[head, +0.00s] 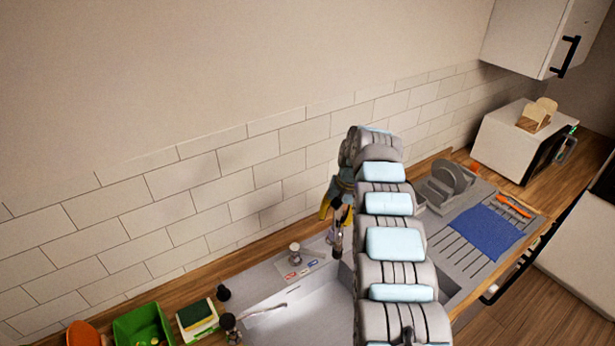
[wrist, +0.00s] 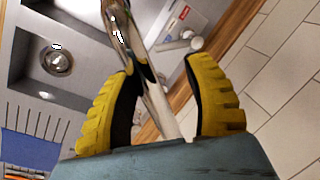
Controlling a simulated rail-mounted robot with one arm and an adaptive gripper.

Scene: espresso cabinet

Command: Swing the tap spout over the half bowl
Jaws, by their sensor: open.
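The chrome tap spout (wrist: 118,32) runs between my gripper's yellow fingers in the wrist view. My gripper (wrist: 160,63) is open around it, with a finger on each side; I cannot tell whether either touches. In the head view my gripper (head: 334,202) is by the tap, partly behind my arm, and the spout (head: 338,242) shows just below it. The half bowl (wrist: 35,78), with a round drain, lies to the left in the wrist view, beside the grooved drainboard. My arm hides most of it in the head view.
The main bowl (head: 300,315) is left of my arm. A blue cloth (head: 487,234) and dish rack (head: 447,186) are on the drainboard. A green bin (head: 143,328) and sponges (head: 197,318) stand at lower left. The tiled wall (head: 215,180) is close behind the tap.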

